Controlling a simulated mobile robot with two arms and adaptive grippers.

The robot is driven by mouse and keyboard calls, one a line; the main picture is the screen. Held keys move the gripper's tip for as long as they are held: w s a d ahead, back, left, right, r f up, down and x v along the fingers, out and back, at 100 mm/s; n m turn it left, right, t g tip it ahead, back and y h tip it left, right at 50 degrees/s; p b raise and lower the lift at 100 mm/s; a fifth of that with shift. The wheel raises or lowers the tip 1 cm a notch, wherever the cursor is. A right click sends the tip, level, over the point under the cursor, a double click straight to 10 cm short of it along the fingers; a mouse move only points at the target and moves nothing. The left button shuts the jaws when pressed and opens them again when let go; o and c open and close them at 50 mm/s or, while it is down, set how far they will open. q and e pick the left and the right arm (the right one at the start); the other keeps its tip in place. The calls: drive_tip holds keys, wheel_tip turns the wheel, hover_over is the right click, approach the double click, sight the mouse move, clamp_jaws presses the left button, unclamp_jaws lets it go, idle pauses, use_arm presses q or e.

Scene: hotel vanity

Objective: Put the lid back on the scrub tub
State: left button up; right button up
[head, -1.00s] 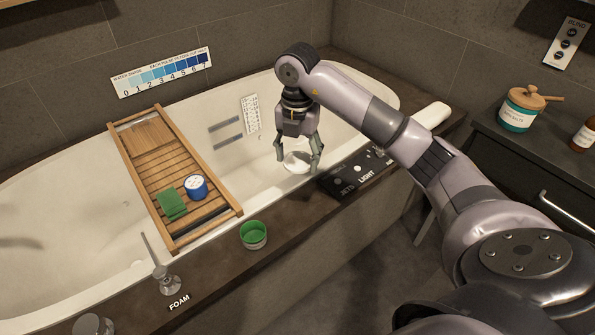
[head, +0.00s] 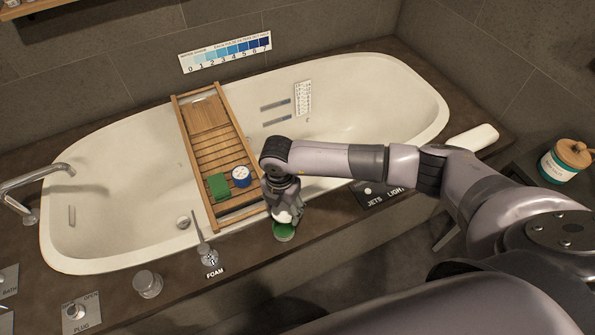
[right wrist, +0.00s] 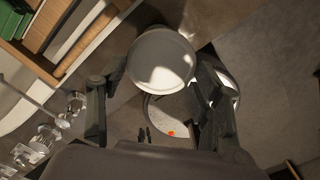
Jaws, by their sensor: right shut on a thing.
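The green scrub tub (head: 283,232) stands on the dark tub surround in the head view, its green upper part showing just below my right gripper (head: 285,213). The gripper points down and is shut on a pale round lid, which shows between its fingers in the right wrist view (right wrist: 162,60). The fingers partly cover the lid in the head view. The lid appears to be above or at the tub's top; I cannot tell whether they touch. My left gripper is not in view.
A wooden bath tray (head: 226,142) spans the bathtub (head: 125,165), holding a green block (head: 218,186) and a blue-and-white round container (head: 241,176) close to my gripper. The FOAM lever (head: 209,257) stands left of the scrub tub. The JETS and LIGHT panel (head: 377,196) lies to the right.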

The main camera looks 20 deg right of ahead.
sight(281, 215)
drive_tip(key=shift+s+a+f, duration=0.15)
drive_tip(key=shift+s+a, duration=0.25)
drive_tip(key=shift+a, duration=0.05)
drive_tip(key=shift+f, duration=0.2)
wheel_tip(281, 215, down, 4)
drive_tip(key=b, duration=0.3)
drive_tip(key=shift+b, duration=0.35)
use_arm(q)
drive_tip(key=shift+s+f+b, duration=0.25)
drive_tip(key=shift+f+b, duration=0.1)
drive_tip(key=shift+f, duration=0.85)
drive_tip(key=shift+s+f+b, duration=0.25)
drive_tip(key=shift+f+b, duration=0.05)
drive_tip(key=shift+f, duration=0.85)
use_arm(e)
drive_tip(key=shift+f, duration=1.05)
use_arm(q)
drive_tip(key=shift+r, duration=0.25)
use_arm(e)
drive_tip(key=shift+r, duration=0.1)
use_arm(q)
drive_tip(key=shift+p, duration=0.3)
use_arm(e)
drive_tip(key=shift+f, duration=0.25)
drive_tip(key=o, duration=0.8)
drive_tip(key=shift+c, duration=0.2)
drive_tip(key=shift+o, duration=0.4)
